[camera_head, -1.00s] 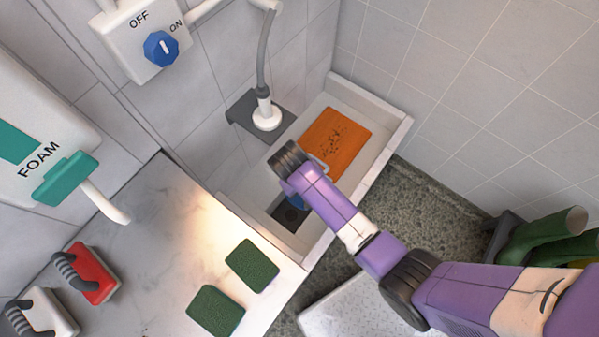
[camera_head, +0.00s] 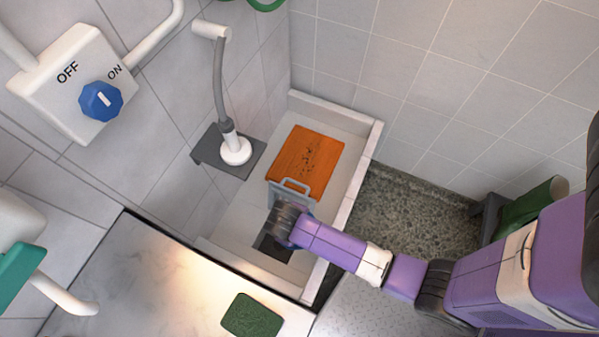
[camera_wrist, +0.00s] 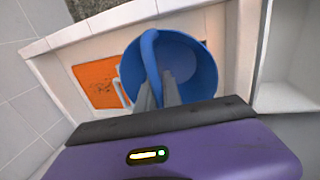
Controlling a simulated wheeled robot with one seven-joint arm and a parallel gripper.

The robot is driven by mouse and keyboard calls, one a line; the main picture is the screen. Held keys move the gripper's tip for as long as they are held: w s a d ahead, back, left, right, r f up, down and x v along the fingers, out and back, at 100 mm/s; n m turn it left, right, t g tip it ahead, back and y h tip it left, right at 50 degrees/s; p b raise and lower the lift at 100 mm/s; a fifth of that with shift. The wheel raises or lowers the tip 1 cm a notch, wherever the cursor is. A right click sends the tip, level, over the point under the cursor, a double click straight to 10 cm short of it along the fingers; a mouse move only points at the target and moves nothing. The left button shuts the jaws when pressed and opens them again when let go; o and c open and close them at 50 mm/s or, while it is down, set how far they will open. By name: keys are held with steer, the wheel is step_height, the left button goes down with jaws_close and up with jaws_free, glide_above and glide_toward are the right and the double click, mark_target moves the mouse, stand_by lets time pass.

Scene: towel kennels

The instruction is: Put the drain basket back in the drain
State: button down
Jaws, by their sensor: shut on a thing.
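The drain basket is a round blue cup with an arched blue handle (camera_wrist: 152,52); its bowl (camera_wrist: 198,62) fills the middle of the wrist view. My gripper (camera_wrist: 158,92) is shut on the handle, with the basket held beneath it. In the head view my gripper (camera_head: 284,226) is over the near part of the pale trough, and its wrist hides the basket there. The drain (camera_head: 268,247) is a dark square opening in the trough floor, just below and left of my gripper, partly covered by it.
An orange speckled panel (camera_head: 304,160) lies in the far part of the trough, beside a grey handled piece (camera_head: 291,190). Trough walls (camera_head: 359,165) rise around. A hose nozzle (camera_head: 235,150) stands on a wall bracket. A green pad (camera_head: 252,315) lies on the counter.

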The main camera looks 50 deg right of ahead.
steer(key=shift+w+a+f+b, duration=0.75)
steer(key=shift+w+f+b, duration=1)
steer(key=shift+w+b, duration=2)
steer(key=shift+w+f+b, duration=0.2)
steer(key=shift+f+b, duration=5.9)
steer(key=shift+f, duration=1.1)
steer(key=shift+w+f+b, duration=0.2)
steer(key=shift+f+b, duration=5.85)
steer(key=shift+f, duration=1.1)
steer(key=c, duration=0.9)
jaws_free()
steer(key=shift+c, duration=0.2)
steer(key=shift+r, duration=0.15)
step_height(320, 180, up, 16)
steer(key=p, duration=1.7)
